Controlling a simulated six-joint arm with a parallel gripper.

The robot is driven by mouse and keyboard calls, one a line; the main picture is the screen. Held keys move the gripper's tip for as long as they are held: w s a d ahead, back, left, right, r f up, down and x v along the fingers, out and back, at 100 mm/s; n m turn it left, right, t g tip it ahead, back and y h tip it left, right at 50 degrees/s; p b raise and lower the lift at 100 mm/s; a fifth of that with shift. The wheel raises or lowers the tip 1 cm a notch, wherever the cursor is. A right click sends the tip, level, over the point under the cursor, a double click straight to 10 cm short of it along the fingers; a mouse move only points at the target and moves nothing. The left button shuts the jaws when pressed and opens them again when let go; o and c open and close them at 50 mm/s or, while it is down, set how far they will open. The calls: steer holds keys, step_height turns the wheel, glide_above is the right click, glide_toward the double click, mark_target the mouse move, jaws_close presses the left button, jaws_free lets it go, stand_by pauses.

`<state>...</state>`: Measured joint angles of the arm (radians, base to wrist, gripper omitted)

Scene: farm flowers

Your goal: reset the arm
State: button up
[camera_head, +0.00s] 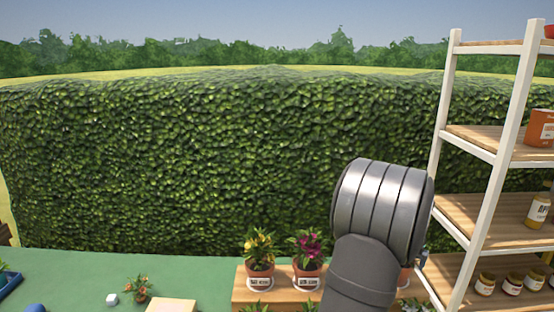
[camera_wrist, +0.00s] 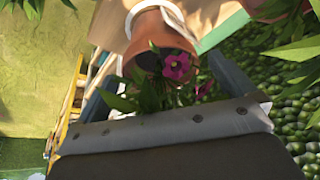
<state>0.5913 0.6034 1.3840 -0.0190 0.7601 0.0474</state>
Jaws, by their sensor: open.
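My grey arm (camera_head: 378,230) rises at the right of centre in the head view and hides most of my gripper there. In the wrist view my gripper (camera_wrist: 165,68) is open, with one blue-grey finger on each side. A terracotta pot (camera_wrist: 150,42) with a white band and a magenta flower (camera_wrist: 176,66) appears beyond and between the fingers, upside down in this view. I cannot tell whether the fingers touch it.
A yellow-flowered pot (camera_head: 258,275) and a magenta-flowered pot (camera_head: 307,275) stand on a wooden board (camera_head: 240,298) left of my arm. A white-framed shelf (camera_head: 480,225) with jars stands close at right.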

steer(key=v, duration=0.7)
steer(key=shift+r, duration=0.15)
steer(key=x, duration=1.1)
steer(key=shift+f, duration=0.25)
steer(key=shift+w+d+f, duration=0.1)
steer(key=shift+w, duration=0.05)
step_height(320, 180, up, 4)
steer(key=shift+f, duration=0.2)
steer(key=s+d+r, duration=0.5)
steer(key=s+r, duration=0.6)
steer(key=r, duration=0.1)
steer(key=w+a+n+y, duration=0.1)
steer(key=w+a+n, duration=0.2)
steer(key=a, duration=0.9)
steer(key=w+a+n+y, duration=0.1)
steer(key=w+a+n, duration=0.2)
steer(key=w+a, duration=0.7)
steer(key=w+a+n+y, duration=0.1)
steer(key=w+a+n, duration=0.2)
steer(key=a, duration=1.3)
steer(key=shift+w+t+y, duration=0.3)
steer(key=shift+w, duration=1.5)
